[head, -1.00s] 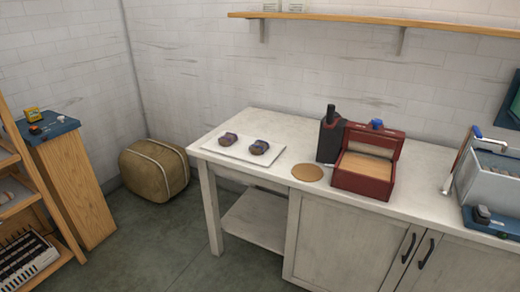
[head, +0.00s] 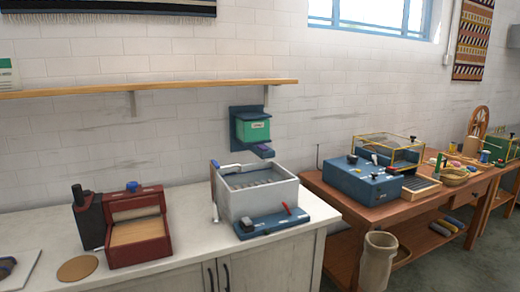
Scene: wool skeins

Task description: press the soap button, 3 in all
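A green box with a small white label, which looks like the soap dispenser (head: 252,131), sits in a dark blue bracket on the white brick wall, above the grey basin. A dark blue and purple piece (head: 263,151) sticks out below it; I cannot tell for certain whether this is the soap button. Neither of my grippers shows in the head view.
A grey basin (head: 230,206) with a blue-handled tap stands on the white counter (head: 190,226). A blue tray (head: 262,227) lies before it. An open red box (head: 133,249) and a dark block are to the left. A wooden table (head: 350,205) with blue machines is at the right.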

